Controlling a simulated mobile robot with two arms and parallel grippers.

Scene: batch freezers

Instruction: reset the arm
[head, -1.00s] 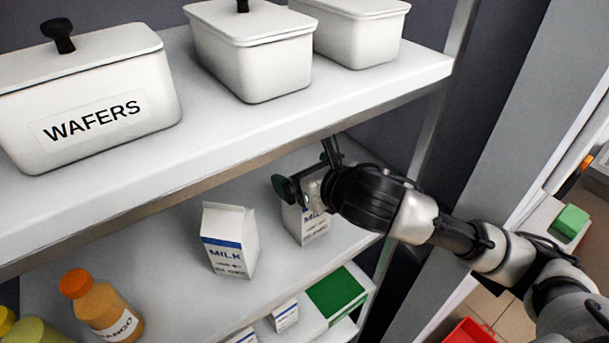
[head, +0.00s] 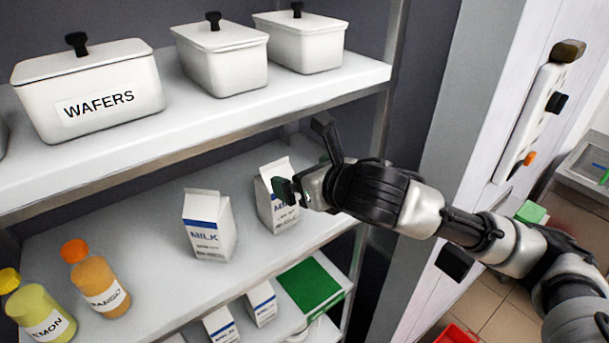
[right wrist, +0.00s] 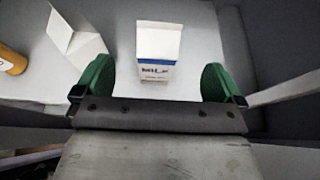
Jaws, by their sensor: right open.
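My right gripper (head: 296,188) reaches in from the right in the head view, at the middle shelf beside a milk carton (head: 272,200). In the right wrist view its two green fingers (right wrist: 158,84) are spread wide, and that milk carton (right wrist: 158,52) stands upright beyond and between them. The fingers look clear of the carton, with nothing held. A second milk carton (head: 208,226) stands to the left on the same shelf and shows in the right wrist view (right wrist: 78,45). My left gripper is not in view.
Orange mango (head: 97,280) and yellow lemon (head: 42,312) bottles stand left on the middle shelf (head: 150,235). The upper shelf (head: 200,120) carries a wafers box (head: 90,95) and other lidded white boxes. A metal post (head: 388,110) rises close to my right arm. More cartons stand lower.

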